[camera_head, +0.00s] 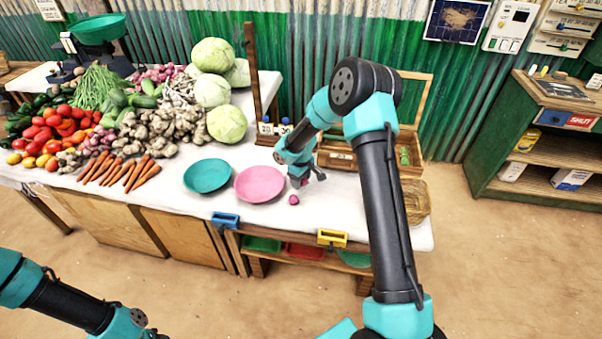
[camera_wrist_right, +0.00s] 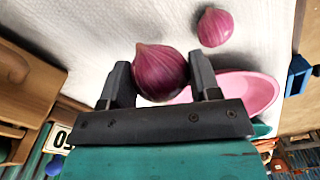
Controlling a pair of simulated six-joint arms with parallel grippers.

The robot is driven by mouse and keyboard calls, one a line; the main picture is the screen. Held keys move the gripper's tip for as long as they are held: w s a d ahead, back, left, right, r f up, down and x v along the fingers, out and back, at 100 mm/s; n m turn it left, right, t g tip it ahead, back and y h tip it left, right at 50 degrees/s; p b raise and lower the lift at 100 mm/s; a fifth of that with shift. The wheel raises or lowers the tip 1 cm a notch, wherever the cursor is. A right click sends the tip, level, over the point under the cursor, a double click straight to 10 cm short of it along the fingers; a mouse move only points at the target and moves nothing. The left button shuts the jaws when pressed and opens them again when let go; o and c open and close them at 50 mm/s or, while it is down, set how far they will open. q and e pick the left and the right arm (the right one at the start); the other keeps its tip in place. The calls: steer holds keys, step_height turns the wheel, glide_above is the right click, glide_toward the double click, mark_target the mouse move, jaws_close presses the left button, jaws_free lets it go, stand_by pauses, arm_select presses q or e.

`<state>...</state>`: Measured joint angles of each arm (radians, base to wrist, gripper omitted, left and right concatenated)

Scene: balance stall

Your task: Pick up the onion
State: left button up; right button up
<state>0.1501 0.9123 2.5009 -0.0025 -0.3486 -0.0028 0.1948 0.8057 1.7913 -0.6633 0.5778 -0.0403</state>
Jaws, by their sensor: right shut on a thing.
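A purple-red onion (camera_wrist_right: 160,72) sits between the two dark fingers of my right gripper (camera_wrist_right: 160,80) in the right wrist view, and the gripper is shut on it. A second onion (camera_wrist_right: 215,27) lies apart on the white cloth, and it also shows in the head view (camera_head: 293,200), just below my right gripper (camera_head: 303,181). In the head view the held onion is mostly hidden by the gripper. Only part of my left arm shows at the lower left, and its gripper is out of view.
A pink plate (camera_head: 260,184) lies just left of my right gripper, with a teal plate (camera_head: 207,176) beyond it. Vegetables crowd the table's left side. A wooden box (camera_head: 340,158) stands behind the gripper and a wicker basket (camera_head: 416,201) at the right. White cloth (camera_head: 340,215) is clear in front.

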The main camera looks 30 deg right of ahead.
steer(key=s+a, duration=0.1)
steer(key=s, duration=0.2)
steer(key=s+a, duration=0.2)
steer(key=s, duration=0.1)
steer(key=s+a+r, duration=0.1)
steer(key=s+a, duration=0.1)
steer(key=s, duration=0.1)
steer(key=shift+a, duration=0.25)
steer(key=shift+w, duration=0.1)
